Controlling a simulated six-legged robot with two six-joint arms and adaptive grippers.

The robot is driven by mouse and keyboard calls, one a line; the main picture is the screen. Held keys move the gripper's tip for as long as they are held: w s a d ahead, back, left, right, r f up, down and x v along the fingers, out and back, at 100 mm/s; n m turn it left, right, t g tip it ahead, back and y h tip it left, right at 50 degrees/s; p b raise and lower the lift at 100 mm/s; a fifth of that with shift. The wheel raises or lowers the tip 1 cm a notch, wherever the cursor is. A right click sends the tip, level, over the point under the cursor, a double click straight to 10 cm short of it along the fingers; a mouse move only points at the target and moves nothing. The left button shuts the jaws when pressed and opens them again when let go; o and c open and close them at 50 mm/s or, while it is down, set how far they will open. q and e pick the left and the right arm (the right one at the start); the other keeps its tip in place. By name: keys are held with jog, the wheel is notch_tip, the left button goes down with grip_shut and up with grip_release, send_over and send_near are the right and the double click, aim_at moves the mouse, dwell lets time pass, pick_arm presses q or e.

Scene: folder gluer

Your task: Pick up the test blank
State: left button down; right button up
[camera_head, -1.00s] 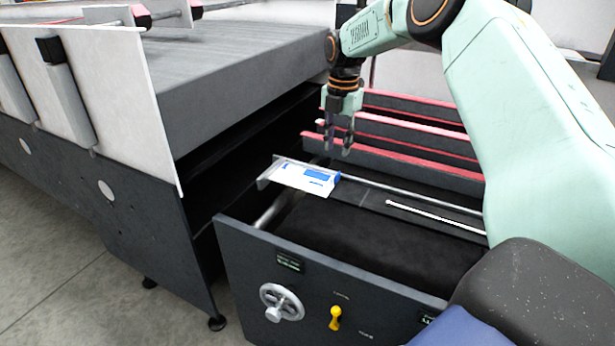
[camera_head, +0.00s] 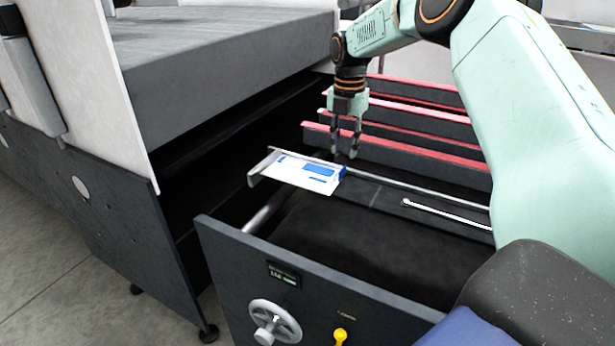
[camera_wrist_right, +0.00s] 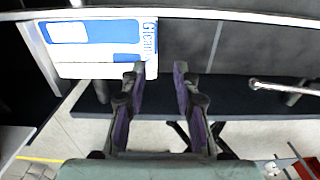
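The test blank (camera_head: 305,174), a flat white and blue carton, lies at the left end of the metal rail over the machine's dark bed. It also shows at the upper left of the right wrist view (camera_wrist_right: 95,45). My right gripper (camera_head: 346,155) points down just behind the blank's right end, with its fingers apart and nothing between them. In the right wrist view the open fingers (camera_wrist_right: 157,80) are at the blank's right edge; I cannot tell whether they touch it. My left gripper is in neither view.
Red-topped grey bars (camera_head: 400,135) stand behind my right gripper. A thin white rod (camera_head: 445,213) lies right of the blank. The front panel (camera_head: 300,275) carries a handwheel (camera_head: 274,322) and a yellow knob (camera_head: 340,336). A large grey machine block (camera_head: 220,65) stands at the left.

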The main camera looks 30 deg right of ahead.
aim_at(340, 172)
jog(key=f, duration=0.7)
jog(key=shift+w+a+b, duration=0.15)
jog(key=shift+a+b, duration=0.05)
jog(key=shift+b, duration=0.1)
jog(key=shift+w+d+f, duration=0.1)
jog(key=shift+w+f, duration=0.1)
jog(key=shift+f, duration=0.1)
jog(key=shift+s+a+r, duration=0.1)
jog(key=shift+a+r, duration=0.15)
jog(key=shift+c, duration=0.3)
jog(key=shift+s, duration=0.1)
jog(key=shift+c, duration=0.9)
jog(key=shift+d+f, duration=0.15)
jog(key=shift+d, duration=0.05)
grip_shut()
jog(key=shift+a, duration=0.1)
